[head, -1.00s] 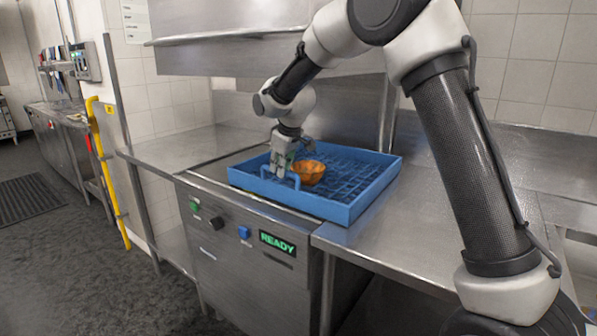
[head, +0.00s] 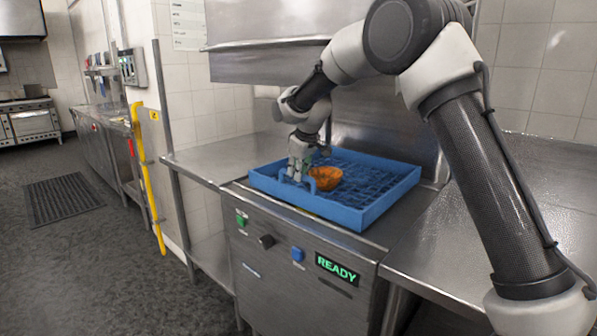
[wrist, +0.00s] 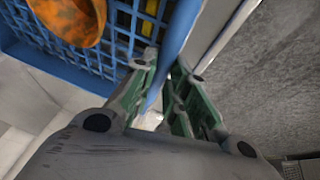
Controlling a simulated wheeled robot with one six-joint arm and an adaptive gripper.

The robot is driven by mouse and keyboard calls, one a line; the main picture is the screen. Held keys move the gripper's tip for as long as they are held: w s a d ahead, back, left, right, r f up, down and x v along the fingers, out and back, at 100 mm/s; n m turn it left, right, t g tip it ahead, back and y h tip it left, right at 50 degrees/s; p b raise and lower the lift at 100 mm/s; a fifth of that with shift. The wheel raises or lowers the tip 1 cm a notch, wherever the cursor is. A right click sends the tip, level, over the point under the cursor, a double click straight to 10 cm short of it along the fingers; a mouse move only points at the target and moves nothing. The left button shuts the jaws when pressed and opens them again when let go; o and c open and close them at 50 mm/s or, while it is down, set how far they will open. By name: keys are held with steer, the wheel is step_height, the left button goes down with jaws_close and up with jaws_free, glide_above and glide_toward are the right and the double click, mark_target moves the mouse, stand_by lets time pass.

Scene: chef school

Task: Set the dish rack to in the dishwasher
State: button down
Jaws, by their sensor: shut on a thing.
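The blue dish rack (head: 385,205) is a shallow open crate with a grid floor. It sits on top of the steel dishwasher (head: 300,265), between the left and right counters, below the raised hood (head: 270,52). An orange bowl (head: 326,178) stands in the rack; part of it shows in the wrist view (wrist: 72,18). My gripper (head: 301,172) is at the rack's near left side, shut on its raised blue handle. In the wrist view the blue handle bar (wrist: 180,28) runs between the green-grey fingers (wrist: 165,68). The fingers partly hide the handle.
A steel counter (head: 500,190) adjoins the dishwasher on the right, and a bare one (head: 215,160) on the left. The dishwasher front has knobs and a lit READY display (head: 337,269). A yellow pole (head: 147,180) stands farther left. The floor at left is clear around a dark mat (head: 62,198).

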steer(key=c, duration=1.4)
jaws_free()
steer(key=shift+s+r, duration=0.1)
steer(key=shift+r, duration=0.2)
steer(key=s+d, duration=0.1)
steer(key=s, duration=0.3)
steer(key=s+d, duration=0.1)
steer(key=s, duration=0.2)
steer(key=s+d, duration=0.2)
steer(key=s, duration=0.2)
steer(key=shift+s+d+r, duration=0.1)
steer(key=shift+s+r, duration=0.15)
steer(key=shift+s, duration=0.05)
